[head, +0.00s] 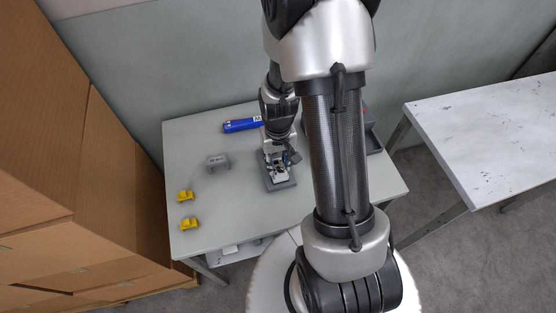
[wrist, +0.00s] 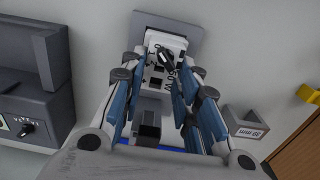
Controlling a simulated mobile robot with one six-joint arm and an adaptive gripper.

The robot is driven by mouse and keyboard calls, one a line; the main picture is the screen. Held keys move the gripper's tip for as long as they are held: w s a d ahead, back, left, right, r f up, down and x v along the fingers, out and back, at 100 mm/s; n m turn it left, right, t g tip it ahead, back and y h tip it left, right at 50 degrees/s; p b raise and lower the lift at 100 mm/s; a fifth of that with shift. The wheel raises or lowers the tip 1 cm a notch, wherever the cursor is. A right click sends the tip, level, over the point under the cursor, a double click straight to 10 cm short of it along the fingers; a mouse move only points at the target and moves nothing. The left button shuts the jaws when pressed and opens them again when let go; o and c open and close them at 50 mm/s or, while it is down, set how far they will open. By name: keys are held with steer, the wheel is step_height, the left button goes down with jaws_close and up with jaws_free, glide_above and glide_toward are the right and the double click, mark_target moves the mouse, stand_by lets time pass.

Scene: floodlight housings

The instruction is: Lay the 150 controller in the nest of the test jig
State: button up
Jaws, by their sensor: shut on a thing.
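The test jig is a grey plate (wrist: 185,22) with a pale, lettered body on it and a small black lever-like part. In the head view the jig (head: 283,185) stands near the middle of the table. My gripper (wrist: 166,78) reaches down over it, its blue-padded fingers shut on a pale piece with dark lettering, seemingly the 150 controller (wrist: 158,78). The lettering is only partly legible. In the head view my gripper (head: 281,160) is directly at the jig and hides part of it. I cannot tell whether the controller touches the nest or hangs just above it.
A grey bracket-like block (head: 217,162) and two yellow pieces (head: 186,197) (head: 188,223) are at the left. A dark grey unit with a knob (wrist: 28,128) stands beside the jig. Cardboard boxes (head: 100,180) rise left.

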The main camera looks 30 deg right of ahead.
steer(key=shift+f+b, duration=0.45)
steer(key=shift+f, duration=0.15)
stand_by(0.4)
steer(key=o, duration=1.3)
steer(key=shift+c, duration=0.2)
step_height(320, 180, up, 12)
steer(key=shift+r, duration=0.1)
